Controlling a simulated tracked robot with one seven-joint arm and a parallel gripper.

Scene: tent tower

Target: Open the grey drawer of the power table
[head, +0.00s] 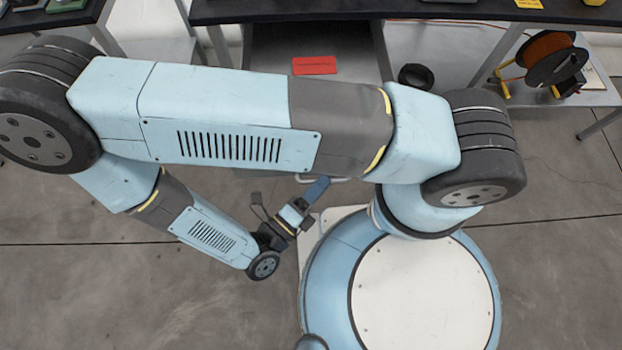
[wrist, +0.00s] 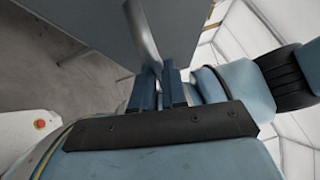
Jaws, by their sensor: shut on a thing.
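The grey drawer (head: 272,45) juts out from under the dark top of the power table (head: 280,8) in the head view, with its inside showing. My arm covers its front part. A light handle bar (head: 340,180) shows just below my arm, at my gripper (head: 318,188). In the wrist view the grey drawer front (wrist: 185,28) and the handle bar (wrist: 141,38) are close up. My gripper (wrist: 162,82) is shut on the handle, with the bar running in between its two blue fingers.
A red card (head: 314,65) lies inside the drawer. A dark round object (head: 416,76) is right of the drawer. A cable reel (head: 550,60) with yellow supports stands on a lower shelf at the right. The grey floor left of my base is clear.

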